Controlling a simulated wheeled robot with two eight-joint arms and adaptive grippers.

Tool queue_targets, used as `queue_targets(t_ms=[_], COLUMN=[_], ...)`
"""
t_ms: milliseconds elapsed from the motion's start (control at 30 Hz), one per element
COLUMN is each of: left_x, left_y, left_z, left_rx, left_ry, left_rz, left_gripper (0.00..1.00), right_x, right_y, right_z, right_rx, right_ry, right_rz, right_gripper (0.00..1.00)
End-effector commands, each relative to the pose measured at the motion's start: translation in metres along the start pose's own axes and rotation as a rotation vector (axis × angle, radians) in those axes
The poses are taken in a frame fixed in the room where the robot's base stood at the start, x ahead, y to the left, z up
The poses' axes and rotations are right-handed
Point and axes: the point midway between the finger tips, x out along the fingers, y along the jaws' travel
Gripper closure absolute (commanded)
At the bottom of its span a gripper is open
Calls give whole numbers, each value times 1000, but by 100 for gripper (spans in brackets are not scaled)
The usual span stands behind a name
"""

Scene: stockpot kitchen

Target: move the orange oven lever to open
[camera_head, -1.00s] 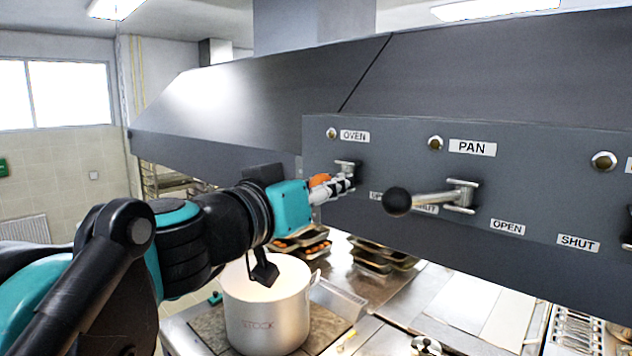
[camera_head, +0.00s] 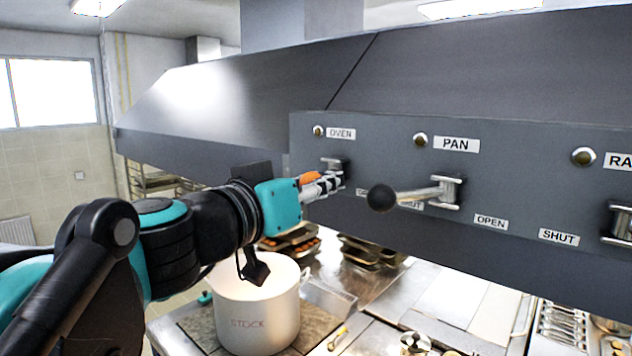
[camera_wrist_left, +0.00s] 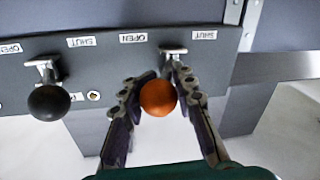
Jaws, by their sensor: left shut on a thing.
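The orange oven lever (camera_head: 310,178) sticks out from its bracket under the OVEN label on the grey panel. In the left wrist view its round orange knob (camera_wrist_left: 158,98) sits between the two fingers. My left gripper (camera_head: 326,186) is shut on the orange lever, with one finger on each side of it in the left wrist view (camera_wrist_left: 155,105). In the head view the fingers cover most of the lever and part of the labels below it. My right gripper is in neither view.
A black-knobbed PAN lever (camera_head: 382,198) juts out just right of my gripper. Another lever bracket (camera_head: 620,222) is at the right edge. A stockpot (camera_head: 258,318) stands below my left arm. Trays (camera_head: 290,243) lie on the counter behind it.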

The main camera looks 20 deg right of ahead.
Motion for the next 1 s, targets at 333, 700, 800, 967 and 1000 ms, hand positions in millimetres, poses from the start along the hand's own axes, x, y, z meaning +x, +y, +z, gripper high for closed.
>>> queue_targets(t_ms=[333,700,800,967,1000], left_x=[0,0,0,-3,-6], left_y=[3,2,1,1,1], left_z=[0,0,0,0,0], left_rx=[-2,-1,-1,-1,-1], left_ry=[-1,-1,0,0,0], left_rz=[8,5,4,2,1], left_gripper=[100,49,49,49,49], right_x=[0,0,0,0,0], right_y=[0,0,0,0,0], right_z=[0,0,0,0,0], right_rx=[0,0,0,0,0], right_ry=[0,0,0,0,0], right_rz=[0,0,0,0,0], right_gripper=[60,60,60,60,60])
